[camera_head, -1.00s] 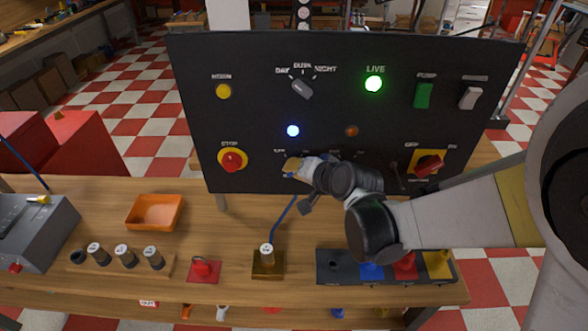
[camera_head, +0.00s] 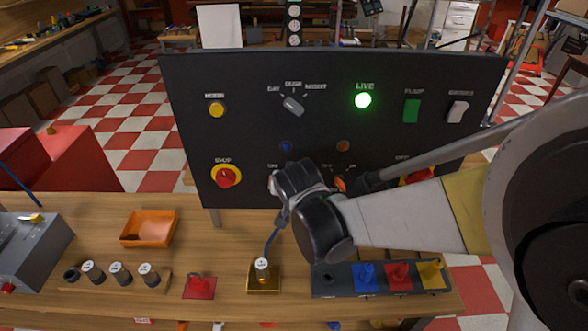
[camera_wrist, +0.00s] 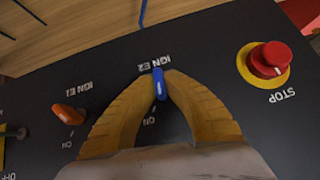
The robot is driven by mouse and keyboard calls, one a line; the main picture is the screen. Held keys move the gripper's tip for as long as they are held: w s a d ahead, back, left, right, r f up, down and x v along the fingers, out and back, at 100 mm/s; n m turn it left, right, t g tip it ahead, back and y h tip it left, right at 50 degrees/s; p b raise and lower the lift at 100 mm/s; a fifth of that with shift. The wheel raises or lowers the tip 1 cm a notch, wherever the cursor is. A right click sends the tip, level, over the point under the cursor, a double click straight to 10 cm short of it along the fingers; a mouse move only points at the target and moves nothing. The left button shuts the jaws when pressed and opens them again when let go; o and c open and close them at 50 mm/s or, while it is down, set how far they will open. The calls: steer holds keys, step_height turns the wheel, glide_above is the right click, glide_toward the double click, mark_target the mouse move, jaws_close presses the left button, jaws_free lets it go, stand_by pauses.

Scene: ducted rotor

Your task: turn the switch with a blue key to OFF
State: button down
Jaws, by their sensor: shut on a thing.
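The blue key (camera_wrist: 159,86) stands in the switch marked IGN E2 on the black panel (camera_head: 240,100). In the wrist view it points nearly straight up and down the picture. My gripper (camera_wrist: 162,78) has its two yellow fingers closed on the blue key, one on each side. In the head view my gripper (camera_head: 284,188) is at the lower middle of the panel and hides the key. The blue lamp (camera_head: 286,146) above that switch is dark. The switch's OFF mark cannot be made out.
An orange key (camera_wrist: 69,114) sits in the neighbouring IGN E1 switch. The red STOP button (camera_wrist: 268,60) is on the other side of the blue key. A green LIVE lamp (camera_head: 363,100) is lit. A brass stand (camera_head: 264,277) is on the bench below.

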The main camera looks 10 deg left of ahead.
steer(key=n+h, duration=0.1)
steer(key=h, duration=0.1)
steer(key=n+t+h+b, duration=0.1)
steer(key=h, duration=0.1)
steer(key=shift+a+f, duration=0.15)
steer(key=shift+a, duration=0.05)
steer(key=shift+n+t+h+b, duration=0.6)
steer(key=shift+n+h+b, duration=0.55)
steer(key=shift+h, duration=0.45)
steer(key=shift+d, duration=0.1)
steer(key=c, duration=1.5)
jaws_free()
steer(key=shift+s, duration=0.1)
steer(key=v, duration=1.2)
steer(key=shift+s, duration=0.1)
